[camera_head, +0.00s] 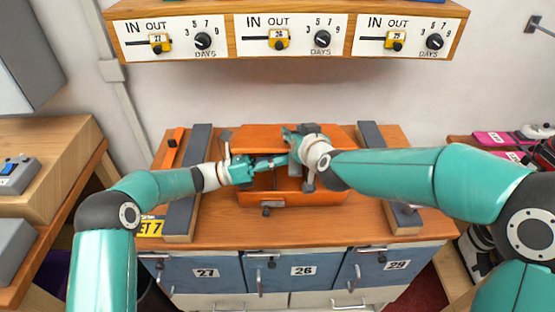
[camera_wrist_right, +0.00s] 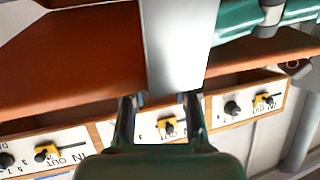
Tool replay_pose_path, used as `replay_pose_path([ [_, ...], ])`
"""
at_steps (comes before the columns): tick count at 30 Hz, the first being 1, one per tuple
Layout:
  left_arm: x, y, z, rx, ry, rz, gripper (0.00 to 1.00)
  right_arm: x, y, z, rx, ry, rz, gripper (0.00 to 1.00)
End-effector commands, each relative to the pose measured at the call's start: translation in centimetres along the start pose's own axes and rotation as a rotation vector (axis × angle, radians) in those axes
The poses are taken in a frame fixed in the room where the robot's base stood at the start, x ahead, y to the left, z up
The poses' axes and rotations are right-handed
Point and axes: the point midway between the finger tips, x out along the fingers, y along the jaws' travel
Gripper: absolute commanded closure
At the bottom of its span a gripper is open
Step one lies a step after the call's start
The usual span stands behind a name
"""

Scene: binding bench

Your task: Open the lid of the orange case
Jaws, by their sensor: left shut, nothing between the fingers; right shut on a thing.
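The orange case (camera_head: 290,198) sits on the wooden bench, with a dark latch on its front. Its lid (camera_head: 262,135) is raised at the back, and a dark gap shows between lid and body. The lid also shows in the right wrist view (camera_wrist_right: 70,62). My right gripper (camera_head: 290,138) is at the lid, shut on it where a pale grey band (camera_wrist_right: 178,45) runs between the fingers (camera_wrist_right: 160,97). My left gripper (camera_head: 282,161) is shut and empty, over the case opening just below the right one. The right arm hides part of the lid and case.
Dark bars (camera_head: 186,190) lie on the bench left of the case and at its right (camera_head: 374,134). A shelf with dials and yellow sliders (camera_head: 280,39) hangs above. Blue numbered drawers (camera_head: 290,272) are below the bench top. Both arms are close together over the case.

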Motion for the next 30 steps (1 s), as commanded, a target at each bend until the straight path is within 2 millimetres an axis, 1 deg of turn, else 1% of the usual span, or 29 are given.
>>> replay_pose_path([
  [2, 0.0, 0.0, 0.2, 0.001, 0.0, 0.0, 1.0, -0.1, 0.0, -0.3, -0.001, 0.007, 0.002, 1.0],
  [6, 0.3, -0.1, 1.4, 0.005, -0.001, -0.002, 1.0, -0.1, 0.0, -0.3, -0.001, 0.007, 0.002, 1.0],
  [13, 0.3, -0.2, 1.7, 0.006, -0.005, -0.001, 1.0, 0.0, 0.0, 0.0, -0.002, -0.001, 0.0, 1.0],
  [14, 0.3, -0.2, 1.8, 0.006, -0.006, -0.001, 1.0, 0.0, 0.0, 0.1, -0.002, -0.002, -0.001, 0.67],
  [15, 0.3, -0.2, 1.7, 0.006, -0.006, -0.001, 1.0, 0.0, -0.1, 0.1, -0.002, -0.003, -0.001, 0.6],
  [18, 0.3, -0.2, 1.7, 0.006, -0.005, -0.002, 1.0, 0.0, -0.1, 0.1, -0.001, -0.004, -0.002, 0.45],
  [26, 0.3, -0.2, 1.6, 0.005, -0.005, -0.002, 1.0, 0.0, -0.1, 0.2, 0.0, -0.005, -0.001, 0.45],
  [30, 0.3, -0.2, 1.6, 0.005, -0.004, -0.001, 1.0, -0.5, 0.0, 0.1, 0.0, -0.004, -0.001, 0.45],
])
